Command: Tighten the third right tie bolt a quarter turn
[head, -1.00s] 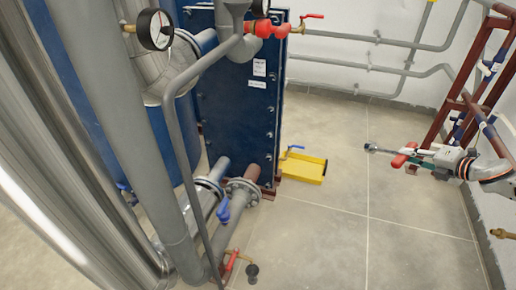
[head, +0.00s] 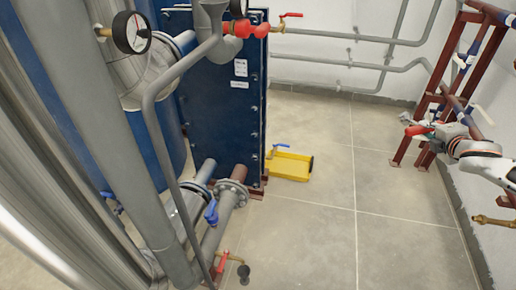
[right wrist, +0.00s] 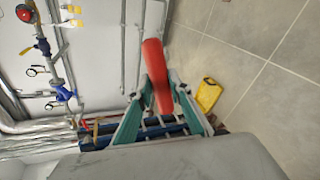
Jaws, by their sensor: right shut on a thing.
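The blue plate exchanger (head: 220,110) stands left of centre in the head view. Several small tie bolts (head: 254,134) run down its right edge; I cannot tell for sure which one is third. My right gripper (head: 428,128) is at the right, well away from the exchanger, in front of a dark red frame. It is shut on a red-handled tool (head: 417,130). In the right wrist view the red handle (right wrist: 157,75) sticks out between the green fingers; the tool's working end is hard to make out. My left gripper is not in view.
A yellow tray (head: 290,166) lies on the floor right of the exchanger.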

